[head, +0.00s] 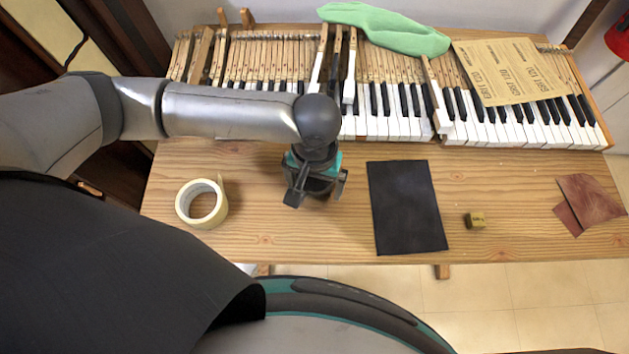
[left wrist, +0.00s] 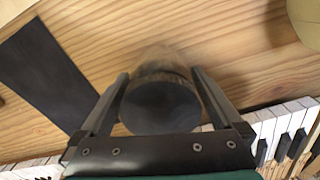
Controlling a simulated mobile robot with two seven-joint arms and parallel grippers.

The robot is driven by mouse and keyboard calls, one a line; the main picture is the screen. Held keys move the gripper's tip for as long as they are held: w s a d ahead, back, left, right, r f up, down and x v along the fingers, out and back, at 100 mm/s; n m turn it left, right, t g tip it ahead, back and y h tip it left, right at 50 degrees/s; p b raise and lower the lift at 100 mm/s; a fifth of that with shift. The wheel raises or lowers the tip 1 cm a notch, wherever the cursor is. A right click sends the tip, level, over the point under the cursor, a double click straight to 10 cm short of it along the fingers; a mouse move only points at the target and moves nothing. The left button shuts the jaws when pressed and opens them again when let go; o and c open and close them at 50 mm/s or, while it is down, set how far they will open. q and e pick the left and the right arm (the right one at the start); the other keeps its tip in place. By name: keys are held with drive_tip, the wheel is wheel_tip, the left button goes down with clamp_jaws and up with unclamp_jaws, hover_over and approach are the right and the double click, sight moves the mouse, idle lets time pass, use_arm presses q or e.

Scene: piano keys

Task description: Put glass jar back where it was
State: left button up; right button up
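The glass jar (left wrist: 160,106) shows in the left wrist view with its dark round lid towards the camera. It is between the two fingers of my left gripper (left wrist: 160,80). The clear glass below the lid is blurred against the wood. In the head view, my left gripper (head: 317,190) points down over the table, between the tape roll and the black sheet, and hides most of the jar. Its fingers are spread around the jar; whether they press on it is unclear. Whether the jar touches the table is also unclear. My right gripper is not in view.
A tape roll (head: 202,203) is left of my gripper.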

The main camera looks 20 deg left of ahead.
use_arm(q)
drive_tip(key=shift+r, duration=0.1)
wheel_tip(320, 180, up, 12)
drive_tip(key=p, duration=0.3)
drive_tip(key=shift+r+p, duration=0.1)
drive_tip(key=shift+p, duration=0.25)
drive_tip(key=shift+s, duration=0.1)
